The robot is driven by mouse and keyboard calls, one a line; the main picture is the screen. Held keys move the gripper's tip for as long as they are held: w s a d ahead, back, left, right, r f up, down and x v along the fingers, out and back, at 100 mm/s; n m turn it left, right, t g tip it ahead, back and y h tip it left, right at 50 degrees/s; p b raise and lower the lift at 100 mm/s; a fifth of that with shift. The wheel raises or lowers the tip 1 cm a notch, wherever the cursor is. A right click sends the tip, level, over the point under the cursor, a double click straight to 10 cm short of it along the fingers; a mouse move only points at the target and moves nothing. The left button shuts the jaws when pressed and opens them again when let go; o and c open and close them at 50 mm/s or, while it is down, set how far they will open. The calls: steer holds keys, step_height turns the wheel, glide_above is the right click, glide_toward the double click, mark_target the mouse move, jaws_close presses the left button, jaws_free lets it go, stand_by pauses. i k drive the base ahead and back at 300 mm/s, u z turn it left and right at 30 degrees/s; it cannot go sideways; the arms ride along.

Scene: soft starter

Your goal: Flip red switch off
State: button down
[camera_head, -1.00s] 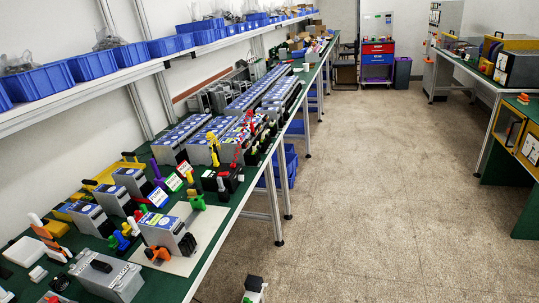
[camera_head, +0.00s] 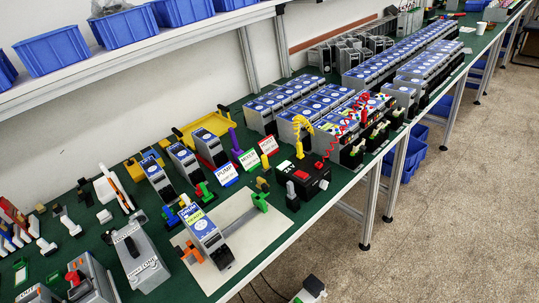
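A small red part (camera_head: 73,278), which looks like a red switch, sits on a grey box (camera_head: 98,292) at the lower left, cut by the picture's bottom edge. Its on or off position is too small to tell. A second grey box (camera_head: 138,255) with a black part on top and a lettered label stands to its right. A black box (camera_head: 301,180) marked 24V, with a small red piece on top, stands near the table's front edge. My gripper is not recognisable in this view.
The green table (camera_head: 345,183) carries rows of grey and blue modules (camera_head: 285,103). A module lies on a pale board (camera_head: 237,221). Blue bins (camera_head: 125,25) line the shelf above. A white and green object (camera_head: 310,290) is low at the bottom edge.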

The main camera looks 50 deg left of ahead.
mark_target(299, 173)
steer(key=u, duration=0.45)
steer(key=i, duration=0.9)
steer(key=u, duration=0.55)
steer(key=k, duration=0.9)
steer(key=u, duration=0.2)
steer(key=i, duration=0.9)
steer(key=z, duration=0.1)
